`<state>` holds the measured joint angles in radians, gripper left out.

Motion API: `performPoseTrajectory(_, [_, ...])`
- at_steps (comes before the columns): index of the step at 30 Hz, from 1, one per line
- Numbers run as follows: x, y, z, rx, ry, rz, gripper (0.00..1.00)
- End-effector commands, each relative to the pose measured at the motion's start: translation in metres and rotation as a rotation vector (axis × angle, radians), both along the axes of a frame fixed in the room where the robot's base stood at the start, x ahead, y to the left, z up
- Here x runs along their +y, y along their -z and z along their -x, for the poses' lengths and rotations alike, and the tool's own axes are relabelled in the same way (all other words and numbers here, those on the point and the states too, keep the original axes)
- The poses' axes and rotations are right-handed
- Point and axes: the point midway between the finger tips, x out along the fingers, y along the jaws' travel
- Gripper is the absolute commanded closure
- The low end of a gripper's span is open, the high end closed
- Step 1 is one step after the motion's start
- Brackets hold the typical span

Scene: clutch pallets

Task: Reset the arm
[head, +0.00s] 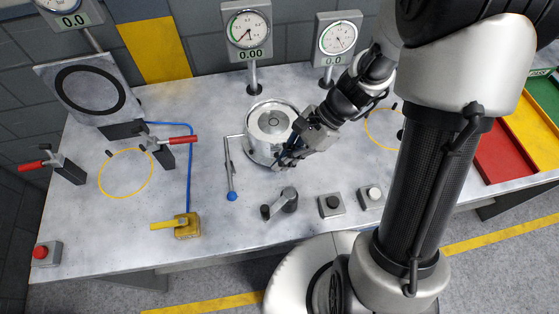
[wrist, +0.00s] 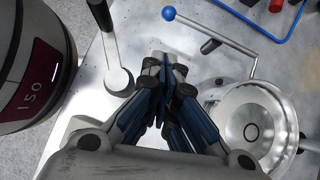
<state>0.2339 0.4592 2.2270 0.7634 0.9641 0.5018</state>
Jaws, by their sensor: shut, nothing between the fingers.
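My gripper (head: 287,160) is over the middle of the workbench (head: 100,226), in front of the round metal fixture (head: 269,122) and partly overlapping it in the head view. In the wrist view my gripper (wrist: 167,62) has its blue-lined fingers drawn together at the tips, with nothing between them. The round metal fixture (wrist: 232,112) shows there to the right of the fingers, like a shallow dish with a dark ring at its centre. I cannot tell from the head view whether the fingers touch it.
A lever with a blue ball (head: 232,196) stands left of the fixture. A grey crank handle (head: 289,200) and two button boxes (head: 331,205) lie in front. Toggle clamps (head: 170,142) and a yellow valve (head: 187,226) are left. Coloured trays (head: 505,151) are right. Gauges (head: 247,30) stand behind.

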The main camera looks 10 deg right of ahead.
Motion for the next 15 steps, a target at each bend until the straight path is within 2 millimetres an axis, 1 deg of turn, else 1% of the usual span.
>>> performPoseTrajectory(12, [0.0002, 0.0004, -0.0001, 0.0, 0.0, 0.0, 1.0])
performPoseTrajectory(15, [-0.0001, -0.0031, 0.0006, -0.016, -0.016, 0.007, 1.0])
